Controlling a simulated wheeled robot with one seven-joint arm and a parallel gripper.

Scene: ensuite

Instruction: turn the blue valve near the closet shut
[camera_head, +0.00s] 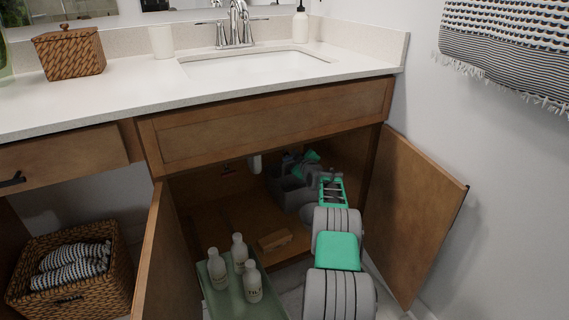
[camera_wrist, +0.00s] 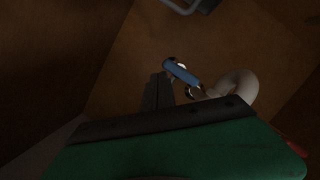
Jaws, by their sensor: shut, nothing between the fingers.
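The blue valve (camera_wrist: 181,72) shows in the wrist view as a small blue lever handle on a metal fitting, against the brown wood inside the cabinet. My gripper (camera_wrist: 159,77) is shut and empty, its dark fingers together. In the picture its tips lie just left of the blue handle; I cannot tell whether they touch it. In the head view my arm reaches into the open cabinet under the sink, and the blue valve cannot be made out there.
Open doors (camera_head: 424,215) flank my arm. Several white bottles (camera_head: 253,282) stand on a green tray (camera_head: 216,299).

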